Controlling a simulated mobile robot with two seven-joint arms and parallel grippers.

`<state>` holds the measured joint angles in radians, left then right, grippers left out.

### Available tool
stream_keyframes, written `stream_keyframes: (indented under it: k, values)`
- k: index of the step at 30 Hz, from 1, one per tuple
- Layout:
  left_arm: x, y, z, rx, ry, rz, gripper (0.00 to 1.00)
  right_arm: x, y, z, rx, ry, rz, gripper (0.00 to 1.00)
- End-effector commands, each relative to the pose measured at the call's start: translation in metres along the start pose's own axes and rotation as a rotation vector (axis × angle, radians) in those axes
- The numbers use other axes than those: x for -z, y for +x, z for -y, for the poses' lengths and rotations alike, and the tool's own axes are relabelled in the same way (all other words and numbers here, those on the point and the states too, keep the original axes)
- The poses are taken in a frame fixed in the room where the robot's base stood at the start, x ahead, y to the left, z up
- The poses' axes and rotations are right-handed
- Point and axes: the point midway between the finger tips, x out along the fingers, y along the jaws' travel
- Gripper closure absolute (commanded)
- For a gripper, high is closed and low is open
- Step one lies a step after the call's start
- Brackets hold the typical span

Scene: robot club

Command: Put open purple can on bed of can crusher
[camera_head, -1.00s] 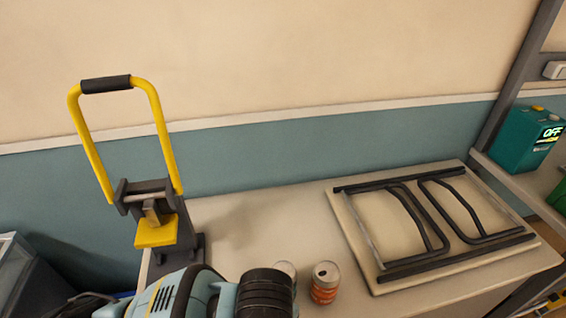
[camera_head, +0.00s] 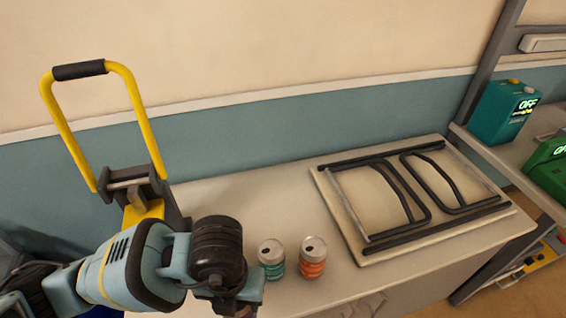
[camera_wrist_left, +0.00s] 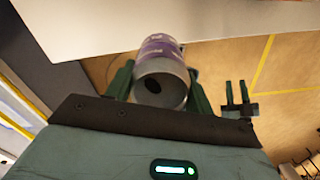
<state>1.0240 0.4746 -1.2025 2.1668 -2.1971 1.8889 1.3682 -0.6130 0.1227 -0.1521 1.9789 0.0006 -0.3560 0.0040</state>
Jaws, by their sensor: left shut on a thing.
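The purple can (camera_wrist_left: 160,50) is between the fingers of my left gripper (camera_wrist_left: 162,88) in the left wrist view. The gripper is shut on it, and the can's end with a dark opening faces the wrist camera. In the head view my left gripper (camera_head: 238,303) is low in the picture, in front of the table, partly hidden by its own wrist. The can crusher (camera_head: 140,185) stands at the table's left end, its yellow handle raised. My left arm hides its lower part and bed. A dark two-pronged shape (camera_wrist_left: 238,103) in the wrist view may be my right gripper.
A green can (camera_head: 271,260) and an orange can (camera_head: 313,258) stand on the table (camera_head: 235,205) right of my left wrist. A board with dark metal legs (camera_head: 418,200) lies on the table's right part. A teal box (camera_head: 503,112) sits on a shelf at right.

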Motion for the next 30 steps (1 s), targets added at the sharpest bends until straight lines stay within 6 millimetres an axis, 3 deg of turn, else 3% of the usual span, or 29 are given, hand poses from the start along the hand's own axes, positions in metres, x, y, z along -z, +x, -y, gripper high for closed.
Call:
stream_keyframes:
  k: [30]
  values:
    - [-0.035,-0.034,-0.068,-0.002,1.499,0.001,0.79,0.008,-0.001,-0.001,-0.003,-0.001,-0.014,0.64]
